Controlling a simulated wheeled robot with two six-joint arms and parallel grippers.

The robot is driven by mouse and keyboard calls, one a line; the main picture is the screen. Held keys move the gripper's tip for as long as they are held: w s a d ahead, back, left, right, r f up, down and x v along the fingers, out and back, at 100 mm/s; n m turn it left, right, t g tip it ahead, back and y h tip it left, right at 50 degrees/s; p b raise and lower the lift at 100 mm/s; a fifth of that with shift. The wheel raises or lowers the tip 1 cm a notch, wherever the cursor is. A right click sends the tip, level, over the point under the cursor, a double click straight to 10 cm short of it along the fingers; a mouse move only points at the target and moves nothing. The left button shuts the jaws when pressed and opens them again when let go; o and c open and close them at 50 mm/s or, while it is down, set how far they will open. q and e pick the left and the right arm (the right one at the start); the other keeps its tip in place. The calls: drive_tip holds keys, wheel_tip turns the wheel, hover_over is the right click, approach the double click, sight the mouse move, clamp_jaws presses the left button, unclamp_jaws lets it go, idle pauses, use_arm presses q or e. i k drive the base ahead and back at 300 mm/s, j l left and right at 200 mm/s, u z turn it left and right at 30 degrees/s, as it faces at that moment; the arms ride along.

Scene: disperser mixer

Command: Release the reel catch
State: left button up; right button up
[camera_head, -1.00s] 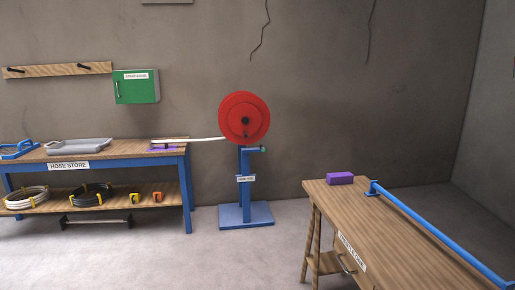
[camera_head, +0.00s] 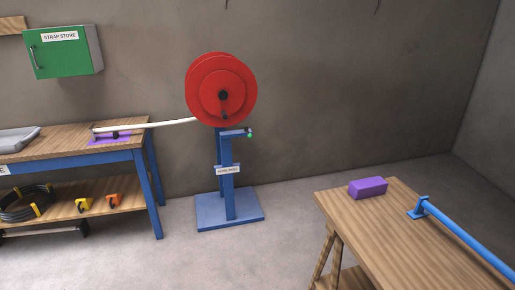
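A red reel (camera_head: 221,90) stands upright on a blue post with a square base (camera_head: 230,209), in front of the wall. A white hose or strap (camera_head: 165,123) runs from the reel left to a purple mat (camera_head: 110,138) on the hose bench. A small lever with a green tip (camera_head: 249,134) sticks out to the right of the post below the reel; it may be the catch, but it is too small to read its position. A label is on the post. Neither of my grippers is in view.
The wooden hose bench (camera_head: 62,142) with blue legs stands at the left, with a grey tray (camera_head: 18,138) on it. A green strap store box (camera_head: 63,51) hangs above. A wooden table at the right bears a purple block (camera_head: 367,188) and a blue rail (camera_head: 465,238). Floor before the reel is clear.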

sight(249, 136)
drive_tip(key=i+j, duration=0.1)
drive_tip(key=i, duration=0.2)
drive_tip(key=i+j, duration=0.1)
drive_tip(key=i, duration=0.25)
drive_tip(key=i+j+z, duration=0.1)
drive_tip(key=z, duration=0.6)
drive_tip(key=i+j+z, duration=0.1)
drive_tip(key=z, duration=0.25)
drive_tip(key=i+j+z, duration=0.15)
drive_tip(key=j, duration=0.5)
drive_tip(key=i+j+z, duration=0.2)
drive_tip(key=j, duration=0.45)
drive_tip(key=i+j+z, duration=0.15)
drive_tip(key=j, duration=0.55)
drive_tip(key=j+z, duration=0.15)
drive_tip(key=j, duration=0.55)
